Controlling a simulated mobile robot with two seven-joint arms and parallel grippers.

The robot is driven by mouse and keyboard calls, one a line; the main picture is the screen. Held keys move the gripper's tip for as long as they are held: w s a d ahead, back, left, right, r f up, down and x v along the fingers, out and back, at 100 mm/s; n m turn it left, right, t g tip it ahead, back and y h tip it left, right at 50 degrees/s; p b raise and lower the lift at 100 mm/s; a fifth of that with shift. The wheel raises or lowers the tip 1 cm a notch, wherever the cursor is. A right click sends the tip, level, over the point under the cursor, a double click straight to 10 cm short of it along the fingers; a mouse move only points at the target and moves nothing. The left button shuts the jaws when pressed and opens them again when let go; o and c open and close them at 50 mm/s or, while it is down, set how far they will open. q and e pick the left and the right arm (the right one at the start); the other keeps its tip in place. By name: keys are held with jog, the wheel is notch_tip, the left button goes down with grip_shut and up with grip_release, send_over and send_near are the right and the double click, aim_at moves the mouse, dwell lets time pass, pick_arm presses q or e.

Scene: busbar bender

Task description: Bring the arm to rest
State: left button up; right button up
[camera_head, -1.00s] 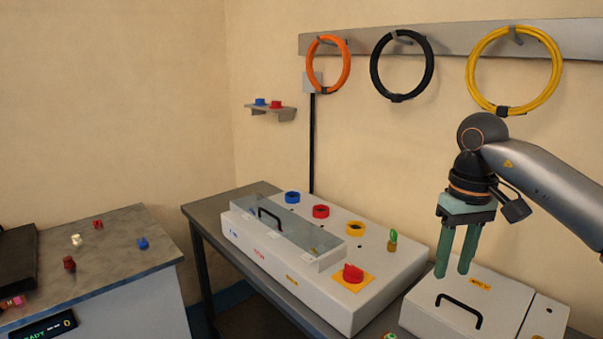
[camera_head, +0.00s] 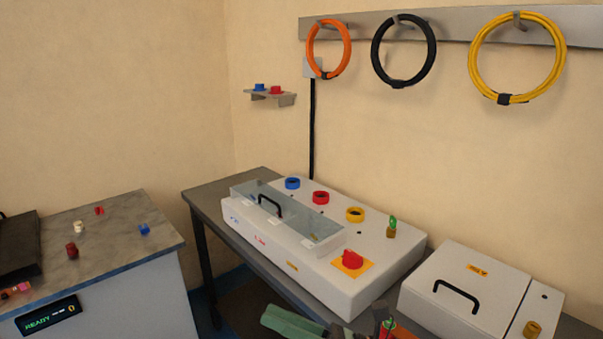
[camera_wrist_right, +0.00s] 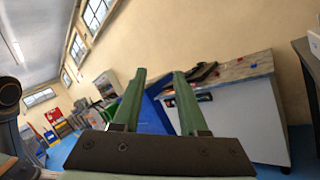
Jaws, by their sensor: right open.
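My right gripper (camera_head: 300,322) shows at the bottom edge of the head view, low in front of the grey bench. Only its green fingers and part of its dark body are in the picture. In the right wrist view its two green fingers (camera_wrist_right: 158,100) stand apart with nothing between them. Behind them that view shows the room, a blue object and a side counter. The rest of my right arm is out of the head view. My left gripper is in neither view.
A white machine (camera_head: 345,292) with a clear lid, coloured rings and a red knob stands on the grey bench (camera_head: 212,187). A white box (camera_head: 425,298) with a black handle is at its right. A counter (camera_head: 110,262) with small coloured parts stands at left. Cable coils hang above.

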jog(key=s+d+f+m+t+h, duration=0.1)
jog(key=d+f+m+t+h, duration=0.65)
jog(key=m, duration=0.75)
jog(key=s+d+f+m+t+h, duration=0.15)
jog(key=d+f+m+h, duration=0.45)
jog(key=f+m, duration=0.65)
jog(key=s+d+f+m+g+h, duration=0.2)
jog(key=s+d+f+m+g, duration=0.1)
jog(key=s+f+m, duration=0.3)
jog(key=s+d+f+m+g+h, duration=0.2)
jog(key=s+d+f+m+h, duration=0.1)
jog(key=s+f+m, duration=0.3)
jog(key=s+m, duration=0.2)
jog(key=shift+s+d+m+g+p, duration=0.3)
jog(key=shift+s+m+g+p, duration=0.05)
jog(key=shift+g+p, duration=0.05)
jog(key=shift+f, duration=0.1)
jog(key=shift+c, duration=0.2)
jog(key=shift+c, duration=0.8)
jog(key=shift+a, duration=0.1)
